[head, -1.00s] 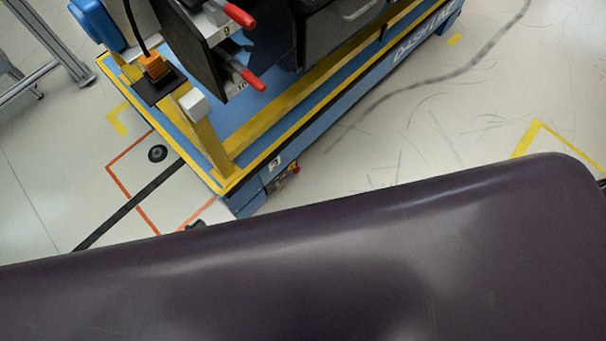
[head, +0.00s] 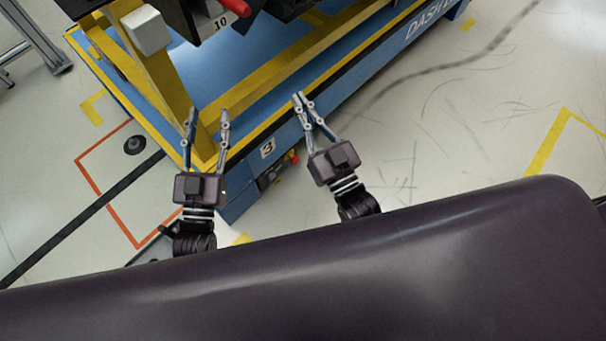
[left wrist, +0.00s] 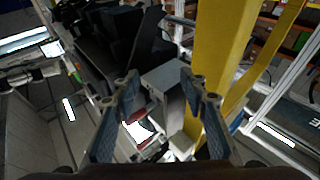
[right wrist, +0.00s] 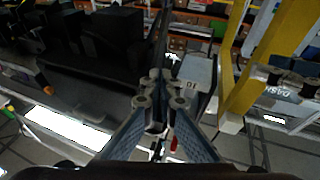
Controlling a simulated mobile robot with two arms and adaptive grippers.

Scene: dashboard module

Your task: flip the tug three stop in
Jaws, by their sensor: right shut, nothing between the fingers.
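The blue tug cart (head: 232,203) carries a white label "3" (head: 267,148) on its near side in the head view. A small red part (head: 295,160), perhaps the stop, sits beside a dark box low on that side, and its exact state is too small to tell. My left gripper (head: 208,113) is open and empty, over the cart's near corner by the yellow post. My right gripper (head: 303,98) is shut and empty, over the cart's long edge, to the right of the label and above the red part in the picture.
A yellow post (head: 166,75) with a white box (head: 147,31) rises from the cart. A red handle (head: 236,7) marked 10 juts from the black module at the top. Open floor (head: 440,130) lies right of the cart. A black cable crosses the floor at left.

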